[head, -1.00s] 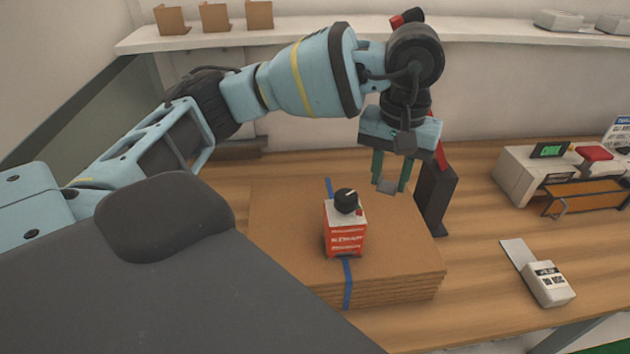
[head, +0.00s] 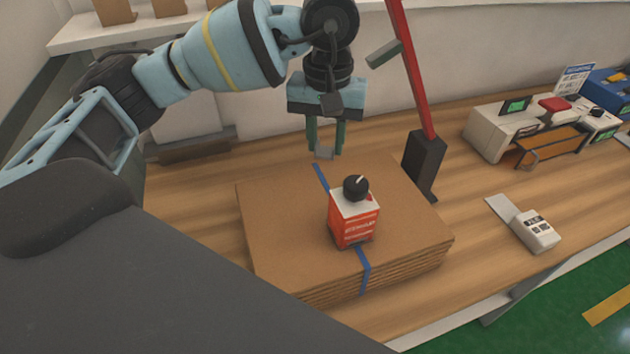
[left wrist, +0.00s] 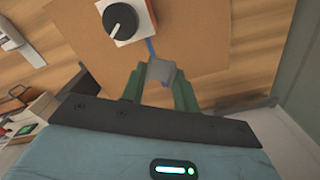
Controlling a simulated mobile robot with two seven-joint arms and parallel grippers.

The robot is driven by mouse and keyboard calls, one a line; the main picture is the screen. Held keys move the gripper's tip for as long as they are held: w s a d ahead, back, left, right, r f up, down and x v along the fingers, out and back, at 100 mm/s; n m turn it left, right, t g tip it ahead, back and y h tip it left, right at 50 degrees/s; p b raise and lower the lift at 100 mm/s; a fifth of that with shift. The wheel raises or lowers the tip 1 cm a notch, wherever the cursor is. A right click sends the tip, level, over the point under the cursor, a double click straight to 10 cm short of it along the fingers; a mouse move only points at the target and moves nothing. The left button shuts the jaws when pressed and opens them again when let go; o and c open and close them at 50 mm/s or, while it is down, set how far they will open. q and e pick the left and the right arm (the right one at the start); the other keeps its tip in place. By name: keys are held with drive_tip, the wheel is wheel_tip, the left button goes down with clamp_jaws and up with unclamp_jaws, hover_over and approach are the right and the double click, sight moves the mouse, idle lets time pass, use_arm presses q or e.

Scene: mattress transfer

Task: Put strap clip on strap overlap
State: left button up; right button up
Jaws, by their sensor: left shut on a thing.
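My left gripper (head: 325,150) is shut on a small grey clip (head: 324,154). It holds the clip just beyond the back edge of the cardboard stack (head: 275,235), near the far end of the blue strap (head: 320,178). The clip also shows between the green fingers in the left wrist view (left wrist: 160,72), with the strap beside it. The strap runs over the stack and down its front. A red and white box with a black knob (head: 353,220) sits on the strap and hides its middle. I cannot make out the overlap. My right gripper is not in view.
A black stand with a red lever (head: 424,160) stands behind the stack's right side. A white device (head: 536,230) lies to the right, and a white machine (head: 490,130) stands farther back. Bare wooden table (head: 460,190) lies between them.

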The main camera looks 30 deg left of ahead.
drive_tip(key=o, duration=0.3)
use_arm(q)
drive_tip(key=shift+f+n, duration=0.1)
drive_tip(key=shift+n, duration=0.2)
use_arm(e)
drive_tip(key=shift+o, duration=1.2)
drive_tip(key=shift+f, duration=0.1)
use_arm(q)
drive_tip(key=w+a+f+m+b, duration=0.1)
drive_tip(key=w+f+m, duration=0.1)
drive_tip(key=m, duration=1.3)
drive_tip(key=w+a+f+m+b, duration=0.2)
drive_tip(key=w+m, duration=0.3)
drive_tip(key=m, duration=1)
drive_tip(key=shift+w+a+f, duration=0.15)
drive_tip(key=shift+a+f, duration=0.05)
drive_tip(key=shift+f, duration=0.6)
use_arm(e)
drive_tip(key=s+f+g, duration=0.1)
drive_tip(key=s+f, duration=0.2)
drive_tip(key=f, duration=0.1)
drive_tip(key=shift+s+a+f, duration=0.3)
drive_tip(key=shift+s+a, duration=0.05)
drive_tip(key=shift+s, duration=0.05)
